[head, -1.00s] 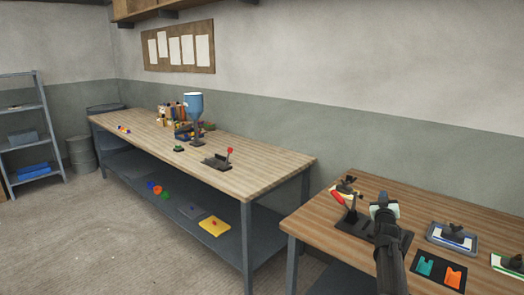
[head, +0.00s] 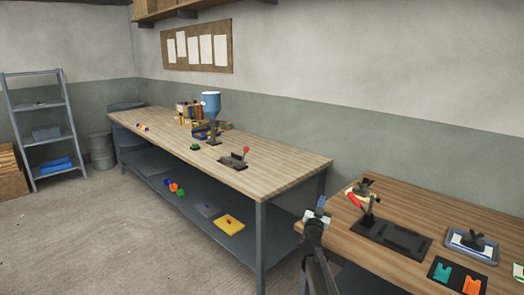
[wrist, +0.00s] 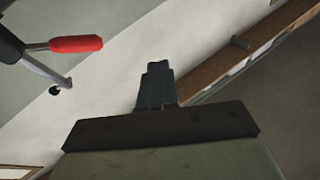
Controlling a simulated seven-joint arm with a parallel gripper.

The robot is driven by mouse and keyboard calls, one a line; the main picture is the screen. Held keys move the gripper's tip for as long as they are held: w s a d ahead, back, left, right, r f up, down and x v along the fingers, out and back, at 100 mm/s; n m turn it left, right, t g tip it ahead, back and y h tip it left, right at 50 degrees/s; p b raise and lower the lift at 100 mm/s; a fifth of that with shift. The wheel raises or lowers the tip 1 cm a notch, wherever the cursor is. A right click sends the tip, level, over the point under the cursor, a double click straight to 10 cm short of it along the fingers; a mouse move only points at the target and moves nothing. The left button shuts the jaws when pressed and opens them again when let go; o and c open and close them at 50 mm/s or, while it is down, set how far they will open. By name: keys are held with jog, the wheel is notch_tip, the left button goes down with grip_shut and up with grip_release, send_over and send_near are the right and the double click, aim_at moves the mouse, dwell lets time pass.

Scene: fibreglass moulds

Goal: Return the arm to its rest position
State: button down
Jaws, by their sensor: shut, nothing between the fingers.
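My gripper (head: 317,212) is in the head view at the lower middle, at the left end of the near wooden workbench (head: 407,222). Its black arm comes up from the bottom edge. In the wrist view my gripper (wrist: 157,82) points up towards the wall and ceiling, with its fingers shut together and nothing between them. A toggle clamp with a red handle (head: 356,201) stands on a black base plate on this bench, to the right of my gripper and apart from it. The red handle also shows in the wrist view (wrist: 76,44) at the upper left.
A blue and white tray (head: 472,246) and a black mat with teal and orange pieces (head: 456,274) lie on the near bench. The far bench (head: 270,170) carries a blue hopper (head: 211,104) and a red-knobbed fixture (head: 236,159). Floor is open at left.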

jog(key=s+a+f+n+g+y, duration=0.2)
jog(key=s+a+f+n+y, duration=0.15)
jog(key=a+f, duration=0.45)
jog(key=s+a+f+n+g+y, duration=0.1)
jog(key=s+a+f+n+y, duration=0.2)
jog(key=a+f, duration=0.4)
jog(key=s+a+f+n+g+y, duration=0.25)
jog(key=a+f+y, duration=0.25)
jog(key=a+f, duration=0.3)
jog(key=s+d+f+g, duration=0.2)
jog(key=s+f+g, duration=0.1)
jog(key=s+f, duration=0.4)
jog(key=s+d+f+g, duration=0.3)
jog(key=s+f, duration=0.2)
jog(key=f, duration=0.5)
jog(key=s+d+f+g+h, duration=0.1)
jog(key=s+d+f+g, duration=0.2)
jog(key=s+f, duration=0.55)
jog(key=s+d+f+g+h, duration=0.1)
jog(key=s+d+f+g, duration=0.25)
jog(key=s, duration=0.95)
jog(key=s+d+f+m+g, duration=0.1)
jog(key=s+g, duration=0.3)
jog(key=s, duration=0.8)
jog(key=s+d+m+g+h, duration=0.1)
jog(key=s+d+g, duration=0.3)
jog(key=s, duration=0.9)
jog(key=shift+f+g, duration=0.3)
jog(key=shift+f, duration=0.05)
